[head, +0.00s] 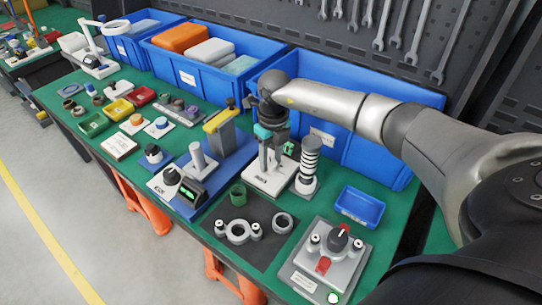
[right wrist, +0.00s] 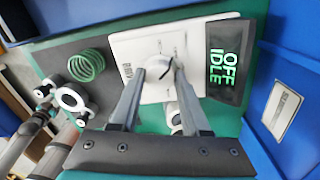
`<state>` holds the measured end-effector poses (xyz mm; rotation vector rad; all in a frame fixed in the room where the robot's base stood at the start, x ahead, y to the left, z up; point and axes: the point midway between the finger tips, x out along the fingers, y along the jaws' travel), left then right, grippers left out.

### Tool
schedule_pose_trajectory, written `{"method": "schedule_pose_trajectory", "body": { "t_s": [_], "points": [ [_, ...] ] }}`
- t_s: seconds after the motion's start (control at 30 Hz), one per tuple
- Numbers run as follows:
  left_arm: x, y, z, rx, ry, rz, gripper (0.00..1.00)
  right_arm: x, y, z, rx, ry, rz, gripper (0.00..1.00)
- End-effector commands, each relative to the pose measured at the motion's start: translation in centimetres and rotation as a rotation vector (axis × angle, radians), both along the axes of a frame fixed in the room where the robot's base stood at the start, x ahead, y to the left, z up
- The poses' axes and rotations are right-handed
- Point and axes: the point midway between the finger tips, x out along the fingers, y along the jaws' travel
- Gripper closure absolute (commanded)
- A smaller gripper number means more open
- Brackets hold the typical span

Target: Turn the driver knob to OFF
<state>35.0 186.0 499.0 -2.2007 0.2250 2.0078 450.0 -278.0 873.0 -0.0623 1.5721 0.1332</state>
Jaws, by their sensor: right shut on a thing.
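The driver unit is a white panel (head: 262,184) under my right gripper (head: 272,158). In the right wrist view, its round pale knob (right wrist: 158,68) with a dark pointer line sits between the fingertips of my right gripper (right wrist: 160,76). The fingers are shut on the knob, one on each side. The dark display (right wrist: 226,62) beside it reads OFF and IDLE in green. In the head view, the gripper hides the knob, and only a little of the green display text (head: 289,149) shows. My left gripper is not in view.
Blue bins (head: 345,150) line the back close behind my arm. Another unit with a black knob (head: 172,176) stands to the left. A small blue tray (head: 360,207) lies at right.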

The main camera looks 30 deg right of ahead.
Motion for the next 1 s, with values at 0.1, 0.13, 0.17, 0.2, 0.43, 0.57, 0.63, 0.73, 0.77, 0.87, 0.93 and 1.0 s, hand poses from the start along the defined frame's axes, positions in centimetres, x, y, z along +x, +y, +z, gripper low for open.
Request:
{"method": "schedule_pose_trajectory", "body": {
  "t_s": [0.1, 0.13, 0.17, 0.2, 0.43, 0.57, 0.63, 0.73, 0.77, 0.87, 0.93, 1.0],
  "points": [
    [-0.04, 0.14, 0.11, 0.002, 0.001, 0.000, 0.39, 0.08, 0.00, 0.12, 0.000, -0.002, -0.013, 1.00],
    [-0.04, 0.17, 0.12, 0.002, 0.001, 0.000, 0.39, 0.09, 0.01, 0.12, 0.000, -0.002, -0.015, 1.00],
    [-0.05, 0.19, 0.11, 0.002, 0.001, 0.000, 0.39, 0.09, 0.00, 0.11, 0.000, -0.002, -0.016, 1.00],
    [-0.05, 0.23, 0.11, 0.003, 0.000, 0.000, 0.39, 0.09, 0.00, 0.11, 0.000, -0.003, -0.017, 1.00],
    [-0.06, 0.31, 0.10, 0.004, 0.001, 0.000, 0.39, 0.10, 0.00, 0.11, 0.000, -0.003, -0.016, 1.00],
    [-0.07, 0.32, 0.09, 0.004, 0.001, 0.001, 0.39, 0.09, 0.00, 0.10, 0.000, -0.003, -0.015, 0.44],
    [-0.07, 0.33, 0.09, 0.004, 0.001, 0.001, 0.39, 0.08, 0.00, 0.08, 0.000, -0.002, -0.015, 0.36],
    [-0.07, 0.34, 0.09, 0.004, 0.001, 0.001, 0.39, 0.05, -0.01, 0.06, 0.000, -0.002, -0.015, 0.25],
    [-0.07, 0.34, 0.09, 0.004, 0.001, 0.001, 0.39, 0.05, -0.01, 0.05, 0.000, -0.002, -0.015, 0.24],
    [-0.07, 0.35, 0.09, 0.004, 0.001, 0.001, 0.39, 0.03, -0.01, 0.04, 0.000, -0.001, -0.014, 0.24],
    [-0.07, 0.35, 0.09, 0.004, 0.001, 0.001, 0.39, 0.03, -0.01, 0.03, 0.000, -0.001, -0.015, 0.24],
    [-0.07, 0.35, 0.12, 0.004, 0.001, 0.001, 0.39, 0.03, -0.02, 0.13, 0.000, -0.001, -0.014, 0.24]
  ]
}}
